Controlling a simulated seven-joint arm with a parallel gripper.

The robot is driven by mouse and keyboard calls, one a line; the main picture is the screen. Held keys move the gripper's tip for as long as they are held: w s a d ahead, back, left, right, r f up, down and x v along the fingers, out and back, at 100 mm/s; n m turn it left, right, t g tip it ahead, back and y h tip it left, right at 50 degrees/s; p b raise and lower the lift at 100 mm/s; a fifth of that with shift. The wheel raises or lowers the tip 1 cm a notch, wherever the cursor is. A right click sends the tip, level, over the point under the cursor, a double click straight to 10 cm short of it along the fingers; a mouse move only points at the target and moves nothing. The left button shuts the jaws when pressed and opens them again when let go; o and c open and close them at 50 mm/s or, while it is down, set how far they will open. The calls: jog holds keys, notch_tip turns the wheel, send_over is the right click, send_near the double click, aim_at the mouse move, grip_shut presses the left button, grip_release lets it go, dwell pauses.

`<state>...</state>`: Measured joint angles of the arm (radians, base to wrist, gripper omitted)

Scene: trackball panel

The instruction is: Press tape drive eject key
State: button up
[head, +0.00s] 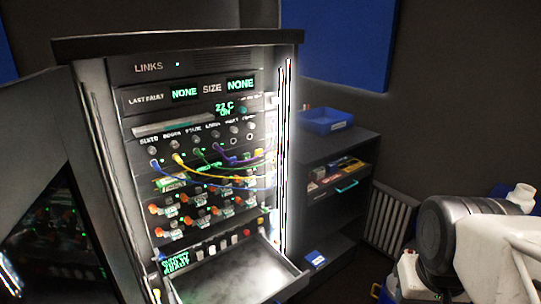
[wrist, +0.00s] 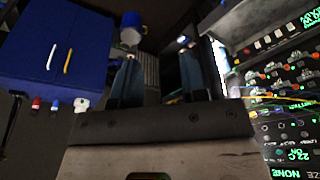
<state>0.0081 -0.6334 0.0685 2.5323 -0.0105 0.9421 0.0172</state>
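The rack panel (head: 200,130) stands open at the left-centre of the head view, with lit readouts, patch cables and rows of orange-tipped switches. A row of small keys (head: 223,243), white, red and dark, runs along its lower part beside a green display (head: 175,263). I cannot read which one is the tape drive eject key. My gripper (wrist: 158,52) shows in the wrist view with two fingers spread apart and nothing between them. The panel (wrist: 282,90) is at that view's right edge, apart from the fingers. In the head view my arm is at the right, away from the rack.
A pulled-out tray (head: 240,278) juts out below the keys. A dark shelf with a blue bin (head: 326,121) stands right of the rack. An open door (head: 40,150) is at the left. A radiator (head: 390,228) is by the wall.

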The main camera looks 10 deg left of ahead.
grip_shut()
dwell(1.5)
